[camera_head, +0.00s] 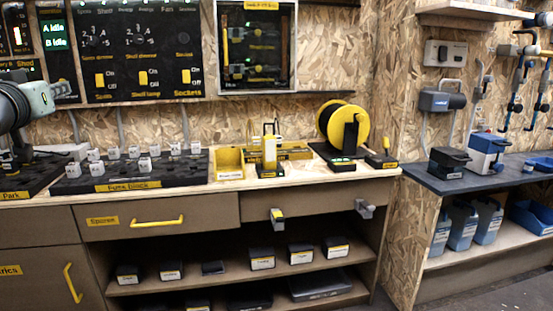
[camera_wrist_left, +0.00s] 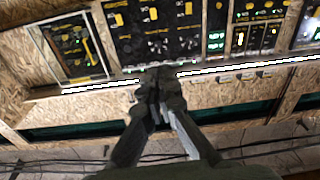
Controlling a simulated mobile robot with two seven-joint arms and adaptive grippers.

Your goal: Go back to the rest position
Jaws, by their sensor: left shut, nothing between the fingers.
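My left gripper (camera_wrist_left: 158,78) is in the middle of the left wrist view, with its dark fingers drawn together and nothing between them. It points toward a wall with black switch panels, apart from them. In the head view part of my left arm comes in at the left edge, in front of the panels and above the left end of the bench; the fingers are hard to make out there. My right gripper is in neither view.
A yellow tray (camera_head: 229,164) and a yellow cable reel (camera_head: 345,125) are further right. The drawers (camera_head: 150,222) below are shut. A dark side bench (camera_head: 480,181) is at right.

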